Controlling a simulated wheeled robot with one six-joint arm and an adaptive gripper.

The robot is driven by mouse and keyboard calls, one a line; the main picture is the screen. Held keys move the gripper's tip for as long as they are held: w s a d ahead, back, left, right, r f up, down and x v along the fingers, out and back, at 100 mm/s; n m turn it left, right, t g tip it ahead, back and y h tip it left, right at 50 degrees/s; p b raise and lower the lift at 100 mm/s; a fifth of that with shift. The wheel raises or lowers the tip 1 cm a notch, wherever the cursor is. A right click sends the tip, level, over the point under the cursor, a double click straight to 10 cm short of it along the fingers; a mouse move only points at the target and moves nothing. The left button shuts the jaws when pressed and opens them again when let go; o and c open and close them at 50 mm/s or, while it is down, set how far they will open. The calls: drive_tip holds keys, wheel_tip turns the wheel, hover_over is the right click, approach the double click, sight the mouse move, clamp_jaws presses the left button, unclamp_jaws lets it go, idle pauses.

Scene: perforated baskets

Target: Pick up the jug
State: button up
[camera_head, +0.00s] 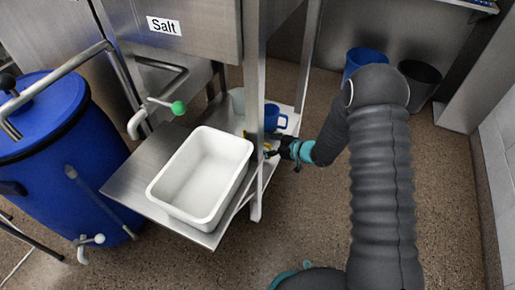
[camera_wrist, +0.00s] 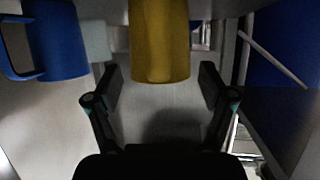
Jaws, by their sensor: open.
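A yellow jug-like vessel (camera_wrist: 160,45) is at the top middle of the wrist view, ahead of my gripper and between the lines of its fingers. Its upper part is cut off, and I see no handle on it.
A pale vessel (camera_head: 237,101) stands on the shelf behind the post (camera_head: 255,110). A white tub (camera_head: 160,187) sits on the shelf's front part. A blue barrel (camera_head: 50,130) is at left. Blue (camera_head: 352,62) and dark (camera_head: 420,82) bins stand behind my arm. Open floor lies at right.

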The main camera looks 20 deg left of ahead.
drive_tip(key=shift+w+a+f, duration=0.15)
drive_tip(key=shift+a+f, duration=0.15)
drive_tip(key=shift+a, duration=0.3)
clamp_jaws()
drive_tip(key=shift+r, duration=0.1)
